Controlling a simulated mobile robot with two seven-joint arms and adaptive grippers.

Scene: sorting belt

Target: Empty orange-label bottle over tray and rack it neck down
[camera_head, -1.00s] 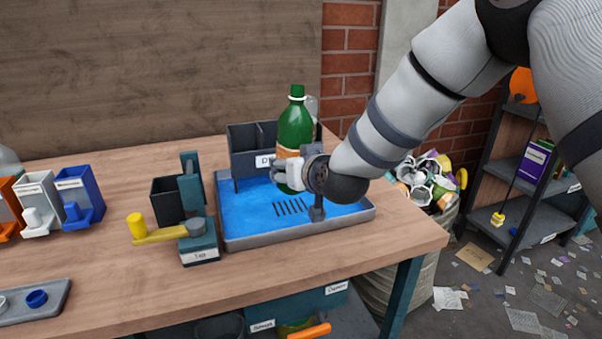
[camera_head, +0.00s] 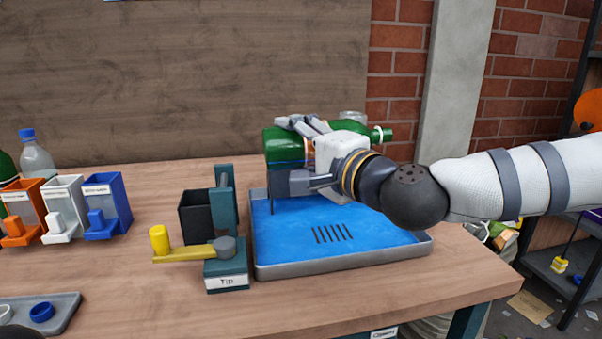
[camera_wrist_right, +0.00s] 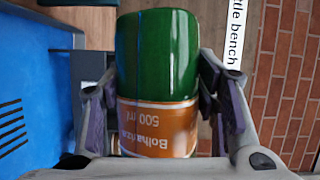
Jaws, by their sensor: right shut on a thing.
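The green bottle with an orange label (camera_wrist_right: 157,115) lies almost level in my right gripper (camera_head: 318,160). In the head view, the bottle (camera_head: 352,129) has its neck pointing right and its base at the left. Whether liquid is leaving the neck cannot be seen. The dark rack behind the tray is mostly hidden by my right gripper. My left gripper is not in view.
A teal stand with a yellow-handled lever (camera_head: 185,251) and a black bin (camera_head: 194,216) stand left of the tray. Orange, white and blue dispensers (camera_head: 107,205) are farther left. A small grey tray (camera_head: 62,310) lies front left.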

